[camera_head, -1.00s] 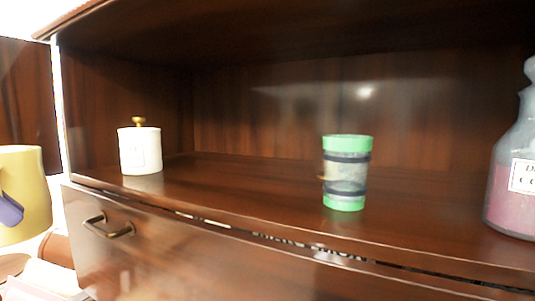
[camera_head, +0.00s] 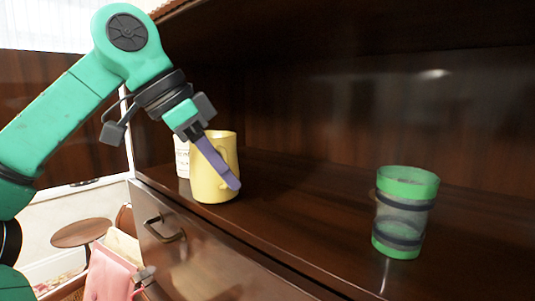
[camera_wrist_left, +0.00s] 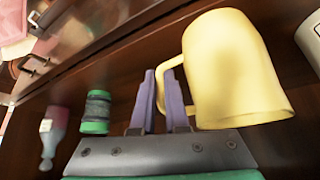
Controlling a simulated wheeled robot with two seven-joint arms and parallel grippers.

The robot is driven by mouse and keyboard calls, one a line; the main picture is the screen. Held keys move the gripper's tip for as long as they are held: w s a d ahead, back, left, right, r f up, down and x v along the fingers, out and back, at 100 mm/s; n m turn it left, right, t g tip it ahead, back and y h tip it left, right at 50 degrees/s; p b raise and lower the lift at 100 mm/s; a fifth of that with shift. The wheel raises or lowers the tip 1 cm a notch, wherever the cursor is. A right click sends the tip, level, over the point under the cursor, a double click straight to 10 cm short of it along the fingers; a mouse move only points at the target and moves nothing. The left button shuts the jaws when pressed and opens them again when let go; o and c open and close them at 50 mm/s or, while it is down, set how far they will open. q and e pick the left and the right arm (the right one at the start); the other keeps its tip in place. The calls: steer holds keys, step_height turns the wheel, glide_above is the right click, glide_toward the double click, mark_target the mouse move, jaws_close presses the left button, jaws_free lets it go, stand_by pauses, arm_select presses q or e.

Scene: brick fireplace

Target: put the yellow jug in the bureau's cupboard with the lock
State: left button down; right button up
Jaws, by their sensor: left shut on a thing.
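The yellow jug (camera_head: 207,182) is upright at the left part of the bureau's open wooden compartment (camera_head: 300,190), near its front edge. My left gripper (camera_head: 232,182) reaches in from the left, its purple fingers shut on the jug's handle. The left wrist view also shows the jug (camera_wrist_left: 235,75), with the gripper (camera_wrist_left: 165,85) at its handle. I cannot tell whether the jug's base touches the shelf. No lock shows in these views. My right gripper is not in view.
A white canister (camera_head: 182,158) stands close behind the jug, mostly hidden. A green-banded cup (camera_head: 404,212) stands to the right, with clear shelf between. In the left wrist view a pinkish bottle (camera_wrist_left: 53,132) stands farther along. A front panel with a handle (camera_head: 165,232) lies below the shelf.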

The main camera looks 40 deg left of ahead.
arm_select(q)
steer(key=shift+w+d+r+p, duration=0.15)
steer(key=shift+w+d+p, duration=0.1)
steer(key=shift+w, duration=0.25)
steer(key=shift+w+d+r+p, duration=0.1)
steer(key=shift+w+d+p, duration=0.15)
steer(key=shift+w, duration=0.25)
steer(key=w+p, duration=0.1)
steer(key=w+d+p, duration=0.1)
steer(key=w, duration=0.1)
steer(key=w+p, duration=0.1)
steer(key=shift+w+d+f, duration=0.1)
steer(key=shift+w+d, duration=0.15)
steer(key=shift+d, duration=0.05)
steer(key=shift+d+f, duration=0.1)
steer(key=shift+f, duration=0.2)
steer(key=shift+s+a+f, duration=0.15)
steer(key=shift+a, duration=0.05)
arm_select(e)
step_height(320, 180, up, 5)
arm_select(q)
steer(key=shift+f, duration=0.15)
steer(key=c, duration=1)
jaws_free()
steer(key=shift+o, duration=0.4)
steer(key=shift+d, duration=0.15)
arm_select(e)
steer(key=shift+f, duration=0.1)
